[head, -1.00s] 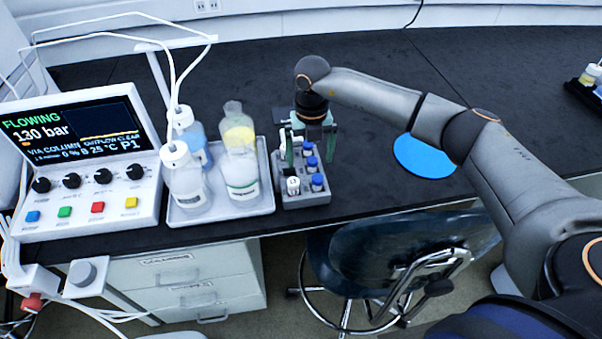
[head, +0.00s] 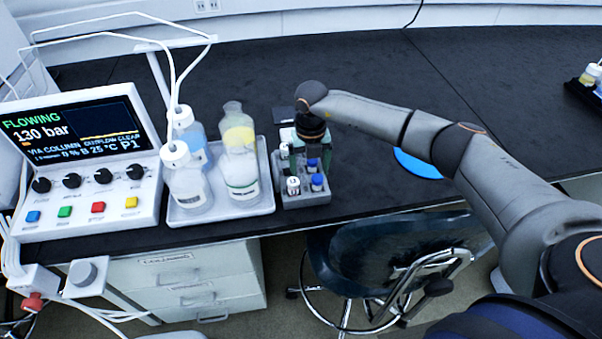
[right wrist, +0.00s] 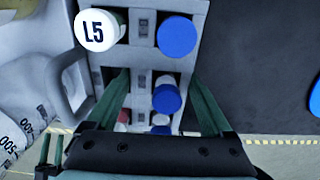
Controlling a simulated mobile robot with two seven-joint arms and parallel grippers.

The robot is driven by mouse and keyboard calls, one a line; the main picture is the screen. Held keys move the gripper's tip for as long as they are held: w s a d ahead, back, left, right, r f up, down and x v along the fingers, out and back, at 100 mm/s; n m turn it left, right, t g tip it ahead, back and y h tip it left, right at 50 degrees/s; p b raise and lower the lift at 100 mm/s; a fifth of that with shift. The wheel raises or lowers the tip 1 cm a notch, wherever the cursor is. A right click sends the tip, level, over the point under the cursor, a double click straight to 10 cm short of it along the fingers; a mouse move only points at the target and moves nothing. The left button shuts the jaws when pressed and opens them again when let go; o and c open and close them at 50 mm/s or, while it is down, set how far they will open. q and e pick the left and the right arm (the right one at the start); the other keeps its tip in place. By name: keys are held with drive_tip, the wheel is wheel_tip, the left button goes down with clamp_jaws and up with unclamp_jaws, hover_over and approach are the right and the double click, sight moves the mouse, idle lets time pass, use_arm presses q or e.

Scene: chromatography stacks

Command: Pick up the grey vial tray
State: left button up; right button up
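The grey vial tray (head: 306,201) stands on the black bench, right of the bottle tray. It holds several vials with blue or white caps; one white cap reads L5 (right wrist: 97,30). My right gripper (head: 305,160) points down over the tray's back part and hides some vials. I cannot tell whether the fingers touch the tray. My left gripper is not in view.
A light tray (head: 222,209) with several bottles stands close on the left, beside the control box (head: 90,160). A blue disc (head: 418,165) lies to the right, partly behind my arm. The bench's front edge is close to the tray. A chair (head: 400,255) stands below.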

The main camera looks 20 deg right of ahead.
drive_tip(key=c, duration=1)
